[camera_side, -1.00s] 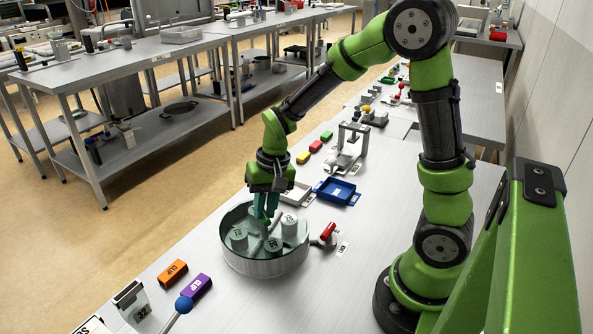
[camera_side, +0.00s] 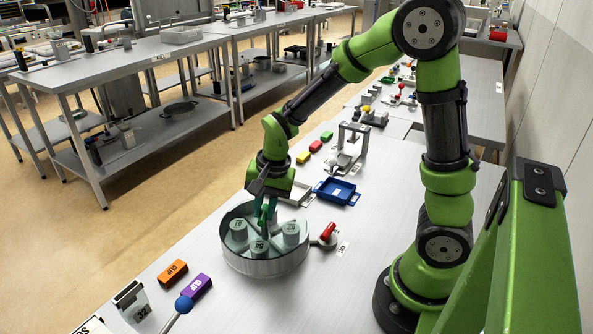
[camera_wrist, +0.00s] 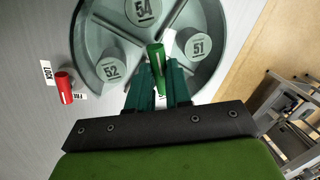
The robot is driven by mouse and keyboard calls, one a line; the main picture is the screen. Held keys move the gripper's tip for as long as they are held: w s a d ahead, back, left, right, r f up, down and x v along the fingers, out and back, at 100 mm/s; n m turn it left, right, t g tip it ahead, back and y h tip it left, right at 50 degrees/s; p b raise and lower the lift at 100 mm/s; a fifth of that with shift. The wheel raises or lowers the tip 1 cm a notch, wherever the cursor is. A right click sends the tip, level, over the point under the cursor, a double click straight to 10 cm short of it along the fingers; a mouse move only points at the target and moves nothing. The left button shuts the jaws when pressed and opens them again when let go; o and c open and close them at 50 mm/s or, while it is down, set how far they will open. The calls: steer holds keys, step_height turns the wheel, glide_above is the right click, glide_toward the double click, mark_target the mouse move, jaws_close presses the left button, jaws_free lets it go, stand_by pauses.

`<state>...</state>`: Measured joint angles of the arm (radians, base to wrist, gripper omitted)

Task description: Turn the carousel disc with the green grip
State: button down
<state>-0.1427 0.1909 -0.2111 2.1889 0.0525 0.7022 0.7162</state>
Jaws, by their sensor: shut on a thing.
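The carousel disc (camera_side: 245,252) sits inside a round grey metal drum on the bench and carries pale numbered cups. In the wrist view the disc (camera_wrist: 118,38) shows with divider walls and cups marked 54 (camera_wrist: 142,10), 52 (camera_wrist: 111,67) and 51 (camera_wrist: 197,46). The green grip (camera_wrist: 156,58) stands up from the disc between cups 52 and 51. My gripper (camera_wrist: 159,90) is shut on the green grip, with its teal fingers on either side of it. In the side view my gripper (camera_side: 266,212) reaches down into the drum and mostly hides the grip.
A red-handled lever (camera_side: 327,231) sits at the drum's right side, beside printed labels. Orange (camera_side: 172,272) and purple (camera_side: 196,287) blocks and a blue-knobbed lever (camera_side: 183,305) are in front.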

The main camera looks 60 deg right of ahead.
steer(key=shift+a+r+m+h, duration=0.1)
steer(key=shift+m+h, duration=0.2)
steer(key=shift+m, duration=2.4)
steer(key=c, duration=1.1)
jaws_free()
steer(key=shift+o, duration=0.2)
steer(key=s+r, duration=0.3)
steer(key=r, duration=1.3)
steer(key=shift+s+r, duration=0.15)
steer(key=shift+r, duration=0.1)
steer(key=shift+a, duration=0.1)
